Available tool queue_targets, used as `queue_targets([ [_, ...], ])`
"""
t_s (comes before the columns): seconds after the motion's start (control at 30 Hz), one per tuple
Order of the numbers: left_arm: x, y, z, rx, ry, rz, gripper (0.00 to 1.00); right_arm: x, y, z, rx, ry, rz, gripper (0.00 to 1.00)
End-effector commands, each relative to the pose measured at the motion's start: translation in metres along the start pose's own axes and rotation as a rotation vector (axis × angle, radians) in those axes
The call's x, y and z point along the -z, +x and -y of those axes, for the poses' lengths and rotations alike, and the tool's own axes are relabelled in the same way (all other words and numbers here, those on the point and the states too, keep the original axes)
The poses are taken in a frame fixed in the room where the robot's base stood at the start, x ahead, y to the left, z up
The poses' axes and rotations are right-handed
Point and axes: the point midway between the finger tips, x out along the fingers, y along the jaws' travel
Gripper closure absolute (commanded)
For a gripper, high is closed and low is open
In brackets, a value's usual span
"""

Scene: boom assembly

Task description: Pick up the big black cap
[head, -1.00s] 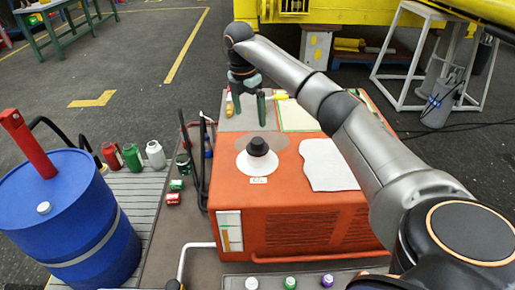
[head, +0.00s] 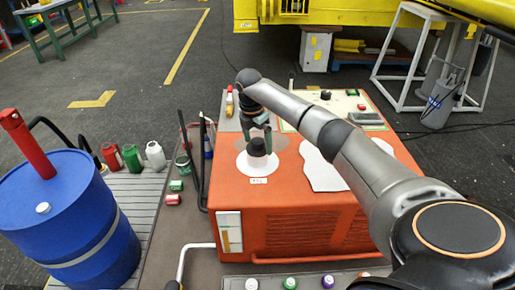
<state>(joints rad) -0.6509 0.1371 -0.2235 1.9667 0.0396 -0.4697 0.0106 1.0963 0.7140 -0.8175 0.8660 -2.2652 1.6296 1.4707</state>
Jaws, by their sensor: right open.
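The big black cap (head: 257,147) sits on a white round base (head: 257,165) on top of the orange machine. My right gripper (head: 259,139) is open, pointing down over the cap. One finger shows behind the cap's left side and the other at its right. I cannot tell whether either finger touches the cap. My left gripper is not in view.
The orange machine (head: 285,205) carries a white sheet (head: 320,170) and a control panel (head: 345,105). A blue barrel (head: 65,220) stands at the left. Red, green and white bottles (head: 133,158) and small cans (head: 174,192) are between them. Small coloured caps (head: 290,283) lie in front.

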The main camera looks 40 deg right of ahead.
Motion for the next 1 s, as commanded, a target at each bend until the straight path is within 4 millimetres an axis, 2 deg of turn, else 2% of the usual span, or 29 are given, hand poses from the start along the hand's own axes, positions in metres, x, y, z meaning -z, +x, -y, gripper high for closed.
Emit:
queue_targets([
  [0.23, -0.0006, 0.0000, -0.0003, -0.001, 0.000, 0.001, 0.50, 0.0001, 0.0018, 0.0000, 0.000, 0.000, 0.000, 0.01],
  [0.9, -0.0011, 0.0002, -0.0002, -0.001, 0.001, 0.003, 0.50, -0.0001, 0.0012, 0.0000, 0.000, 0.000, 0.000, 0.76],
  [1.0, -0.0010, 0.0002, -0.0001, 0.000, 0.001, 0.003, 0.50, -0.0002, 0.0008, -0.0002, -0.001, 0.001, 0.000, 0.77],
])
